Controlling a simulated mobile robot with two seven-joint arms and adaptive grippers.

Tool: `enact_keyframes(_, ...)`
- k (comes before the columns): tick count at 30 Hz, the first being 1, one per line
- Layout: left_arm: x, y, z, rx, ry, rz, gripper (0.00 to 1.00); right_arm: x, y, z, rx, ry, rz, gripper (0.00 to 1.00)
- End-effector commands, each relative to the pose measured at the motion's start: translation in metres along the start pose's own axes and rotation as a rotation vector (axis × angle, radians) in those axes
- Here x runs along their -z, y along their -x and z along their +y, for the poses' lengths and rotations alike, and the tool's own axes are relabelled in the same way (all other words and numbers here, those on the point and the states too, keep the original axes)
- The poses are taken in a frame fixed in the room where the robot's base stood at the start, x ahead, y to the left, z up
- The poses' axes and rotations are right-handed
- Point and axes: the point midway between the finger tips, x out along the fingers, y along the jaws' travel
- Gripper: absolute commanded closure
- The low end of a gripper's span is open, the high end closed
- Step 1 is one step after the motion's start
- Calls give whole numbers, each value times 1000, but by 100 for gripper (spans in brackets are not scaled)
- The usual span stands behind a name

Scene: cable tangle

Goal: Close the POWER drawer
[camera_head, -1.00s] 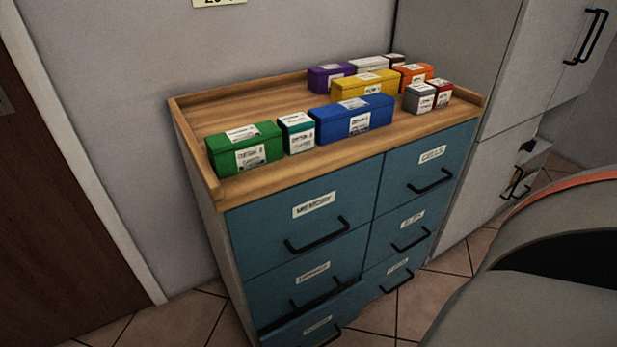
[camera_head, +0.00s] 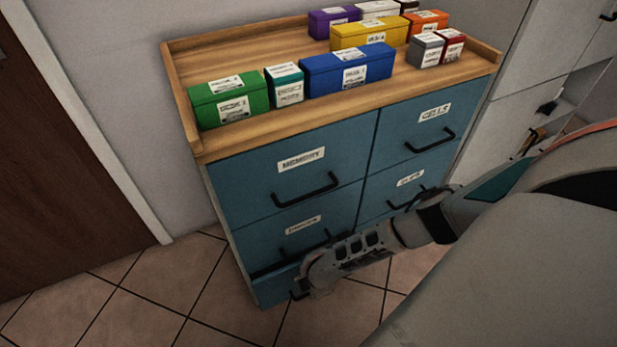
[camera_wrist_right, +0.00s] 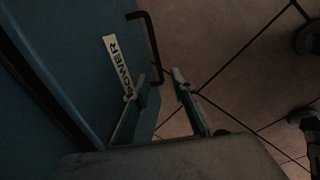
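The POWER drawer (camera_head: 270,287) is the bottom left drawer of the blue cabinet. A dark gap shows above its front, so it stands a little out. Its label (camera_wrist_right: 118,65) and black bar handle (camera_wrist_right: 150,40) show in the right wrist view. My right gripper (camera_head: 312,275) is low in front of this drawer and hides most of it in the head view. My left gripper is out of view.
The wooden cabinet top (camera_head: 235,65) carries several coloured boxes. The MEMORY drawer (camera_head: 250,185) and the other drawers above and to the right look shut. Tiled floor (camera_head: 160,290) is clear to the left. Pale cupboards (camera_head: 540,60) stand at the right.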

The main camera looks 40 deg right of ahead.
Motion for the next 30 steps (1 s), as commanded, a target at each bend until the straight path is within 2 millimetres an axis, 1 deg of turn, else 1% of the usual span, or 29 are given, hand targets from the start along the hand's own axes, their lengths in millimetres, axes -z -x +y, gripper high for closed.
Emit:
enact_keyframes(1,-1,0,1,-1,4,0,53,-6,-4,3,-1,-3,-13,75)
enact_keyframes(4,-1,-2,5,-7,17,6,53,-11,-15,1,3,-6,-23,75)
enact_keyframes(9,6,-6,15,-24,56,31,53,-12,-44,-5,11,-3,-24,75)
enact_keyframes(15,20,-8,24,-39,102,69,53,-12,-71,-4,9,-4,-22,75)
enact_keyframes(20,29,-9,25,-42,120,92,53,-10,-80,0,3,-3,-19,75)
enact_keyframes(29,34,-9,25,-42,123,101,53,-9,-79,6,-5,-4,-16,75)
enact_keyframes(30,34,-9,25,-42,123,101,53,-9,-79,6,-4,-4,-16,83)
